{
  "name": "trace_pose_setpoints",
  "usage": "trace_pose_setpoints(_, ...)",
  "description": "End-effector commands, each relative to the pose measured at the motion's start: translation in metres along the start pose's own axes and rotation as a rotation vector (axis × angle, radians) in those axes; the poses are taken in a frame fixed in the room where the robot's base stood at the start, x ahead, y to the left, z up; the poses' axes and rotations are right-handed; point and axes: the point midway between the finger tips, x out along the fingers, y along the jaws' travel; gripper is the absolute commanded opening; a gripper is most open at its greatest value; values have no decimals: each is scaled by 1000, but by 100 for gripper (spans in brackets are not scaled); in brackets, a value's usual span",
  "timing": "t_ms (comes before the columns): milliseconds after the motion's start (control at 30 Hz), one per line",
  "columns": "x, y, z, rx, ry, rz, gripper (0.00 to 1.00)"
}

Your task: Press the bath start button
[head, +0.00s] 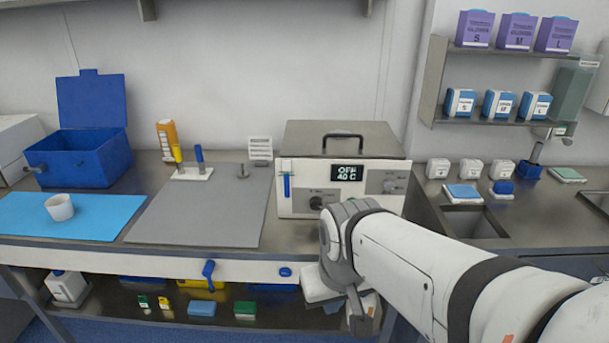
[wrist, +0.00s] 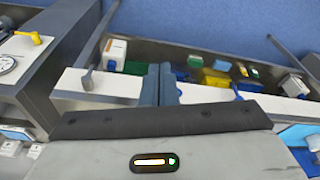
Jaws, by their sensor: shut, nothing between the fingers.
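The bath (head: 300,172) is a white box with a grey lid and a black lid handle, standing at the back of the bench in the head view. Its dark display (head: 346,173) reads OFF and 40 C. A black knob (head: 316,202) sits below left of the display, and a grey control panel (head: 388,182) sits to its right. I cannot make out which control is the start button; my arm covers the lower front. My gripper (head: 360,318) hangs in front of the bench edge, below the bath. In the wrist view its fingers (wrist: 159,85) are together and empty.
A grey mat (head: 205,212), a blue mat (head: 70,215) with a white cup (head: 60,206), and a blue open box (head: 90,150) lie left. A blue handle (head: 208,270) juts from the bench front. The lower shelf (head: 180,312) holds small boxes. A sink (head: 475,222) is right.

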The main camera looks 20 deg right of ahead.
Motion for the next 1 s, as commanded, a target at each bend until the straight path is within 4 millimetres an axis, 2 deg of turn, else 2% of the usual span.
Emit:
trace_pose_setpoints(200,4,-4,-5,31,-2,-40,0)
trace_pose_setpoints(267,8,-18,-12,74,1,-84,0)
trace_pose_setpoints(367,18,-28,-32,172,19,-194,0)
trace_pose_setpoints(500,33,-25,-78,380,97,-358,0)
trace_pose_setpoints(567,39,-16,-99,482,145,-412,0)
trace_pose_setpoints(667,51,11,-133,661,233,-474,0)
trace_pose_setpoints(800,69,62,-166,904,349,-504,0)
trace_pose_setpoints(900,80,96,-178,1043,412,-499,0)
trace_pose_setpoints(1000,88,122,-183,1140,453,-488,0)
